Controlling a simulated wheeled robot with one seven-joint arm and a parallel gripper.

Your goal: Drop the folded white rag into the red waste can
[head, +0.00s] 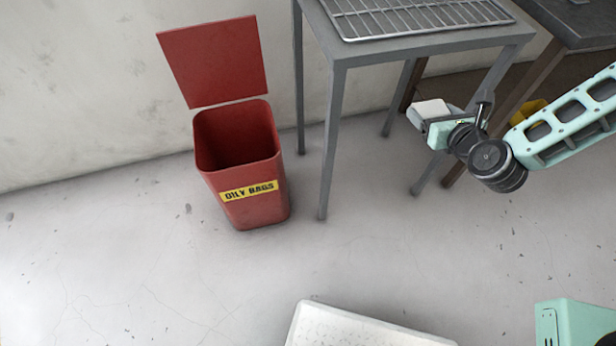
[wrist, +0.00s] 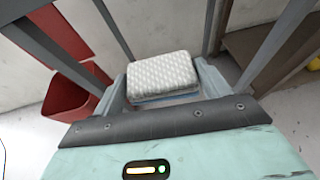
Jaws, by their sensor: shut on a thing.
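The folded white rag (head: 431,109) is held in my gripper (head: 418,118), at the right of the head view in front of the grey table's legs. In the wrist view the rag (wrist: 161,75) is a white, textured folded pad between the two fingers of my gripper (wrist: 164,88). The red waste can (head: 242,190) stands on the floor left of the table, with its lid (head: 212,62) up and a yellow "OILY RAGS" label. My gripper is to the right of the can, apart from it. The can (wrist: 68,98) also shows at the left of the wrist view.
A grey table (head: 336,58) with a wire rack (head: 415,14) stands between the can and my arm. A darker bench (head: 575,22) is at the upper right. A white slab-like thing (head: 350,328) shows at the bottom. The floor in front of the can is clear.

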